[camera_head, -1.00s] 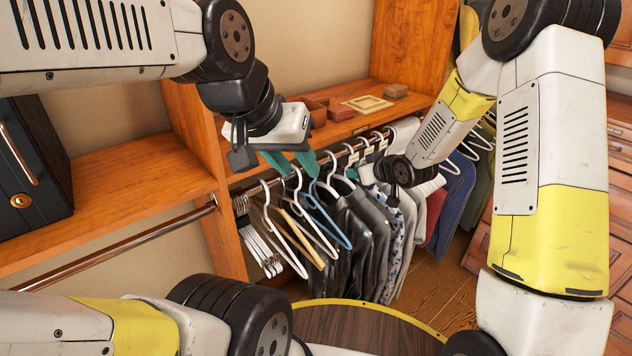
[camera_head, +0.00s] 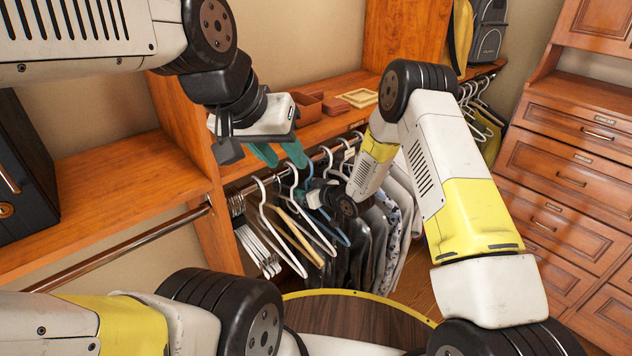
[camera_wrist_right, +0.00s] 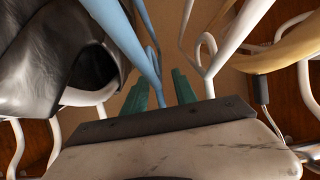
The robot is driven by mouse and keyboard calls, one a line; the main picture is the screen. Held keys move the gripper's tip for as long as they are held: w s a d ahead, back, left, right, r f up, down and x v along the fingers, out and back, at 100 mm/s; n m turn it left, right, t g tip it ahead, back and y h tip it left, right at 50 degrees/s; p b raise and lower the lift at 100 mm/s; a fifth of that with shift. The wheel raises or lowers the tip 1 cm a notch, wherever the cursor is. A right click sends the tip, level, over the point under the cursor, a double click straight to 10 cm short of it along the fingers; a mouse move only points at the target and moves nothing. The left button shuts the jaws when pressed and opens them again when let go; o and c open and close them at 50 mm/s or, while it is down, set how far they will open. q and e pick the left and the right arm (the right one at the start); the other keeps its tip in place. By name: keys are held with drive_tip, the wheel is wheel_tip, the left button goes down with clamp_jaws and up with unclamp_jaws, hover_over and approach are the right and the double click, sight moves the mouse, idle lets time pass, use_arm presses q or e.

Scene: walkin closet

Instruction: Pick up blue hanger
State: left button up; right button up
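The blue hanger (camera_head: 343,236) hangs on the rail among white hangers, partly hidden behind my right wrist. In the right wrist view the blue hanger (camera_wrist_right: 139,38) runs down to the teal fingers, close to the left one. My right gripper (camera_wrist_right: 161,90) has its fingers apart, with a white hanger (camera_wrist_right: 211,65) close on the right. I cannot tell whether the blue hanger lies between the fingers or in front of them. My left gripper (camera_head: 280,154) is open and empty above the rail, with teal fingers pointing down.
The metal rail (camera_head: 240,190) carries several white hangers, a wooden hanger (camera_head: 297,231) and dark clothes (camera_head: 362,262). A wooden shelf (camera_head: 322,128) with small boxes and a frame (camera_head: 357,98) lies above the rail. A round table (camera_head: 350,318) stands in front. Drawers (camera_head: 565,180) stand at right.

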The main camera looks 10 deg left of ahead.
drive_tip(key=shift+w+a+f, duration=0.15)
drive_tip(key=shift+w+a, duration=0.1)
clamp_jaws()
idle(1.3)
